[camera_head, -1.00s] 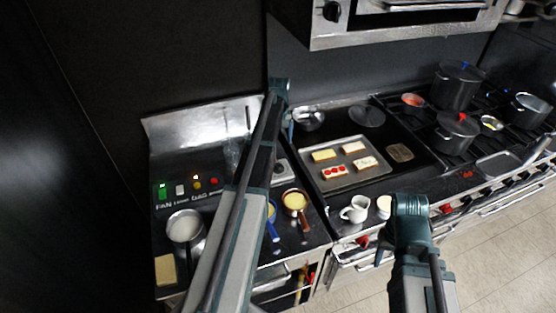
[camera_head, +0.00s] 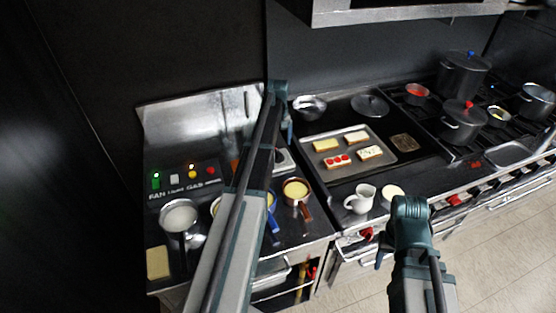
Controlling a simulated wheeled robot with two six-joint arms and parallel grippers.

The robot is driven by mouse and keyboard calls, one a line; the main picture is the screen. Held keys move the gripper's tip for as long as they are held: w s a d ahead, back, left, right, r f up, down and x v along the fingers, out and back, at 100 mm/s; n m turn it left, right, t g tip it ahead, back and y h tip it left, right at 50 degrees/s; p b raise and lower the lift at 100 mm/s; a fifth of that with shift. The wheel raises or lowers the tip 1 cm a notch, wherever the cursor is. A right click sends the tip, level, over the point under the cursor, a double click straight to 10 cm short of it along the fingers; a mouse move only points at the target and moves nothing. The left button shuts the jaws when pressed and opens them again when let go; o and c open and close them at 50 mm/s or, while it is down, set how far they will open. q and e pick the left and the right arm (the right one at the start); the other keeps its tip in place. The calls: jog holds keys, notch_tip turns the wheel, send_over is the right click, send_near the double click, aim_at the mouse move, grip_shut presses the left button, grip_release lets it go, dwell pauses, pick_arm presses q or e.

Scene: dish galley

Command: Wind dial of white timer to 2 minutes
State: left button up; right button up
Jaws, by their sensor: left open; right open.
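A pale box (camera_head: 284,162), which looks like the white timer, stands on the counter just right of my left forearm. The arm hides part of it, and its dial and any marks are too small to read. My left gripper (camera_head: 289,132) hangs down from the wrist just above and behind the box, apart from it as far as I can tell; it is small in view and open. My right gripper (camera_head: 381,257) is open and empty in front of the counter edge, far from the box.
A panel (camera_head: 184,181) with lit buttons is at left. Pans, including a copper one (camera_head: 296,190), stand near my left arm. A tray (camera_head: 333,178) of pastries, a white jug (camera_head: 361,199) and several stove pots (camera_head: 464,73) are to the right.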

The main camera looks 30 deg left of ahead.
aim_at(278, 152)
pick_arm(q)
notch_tip(278, 152, down, 6)
jog(key=b, duration=0.5)
jog(key=shift+f, duration=0.1)
jog(key=c, duration=1.4)
jog(key=shift+o, duration=0.2)
jog(key=shift+m, duration=0.4)
jog(key=m, duration=0.5)
jog(key=shift+m, duration=0.7)
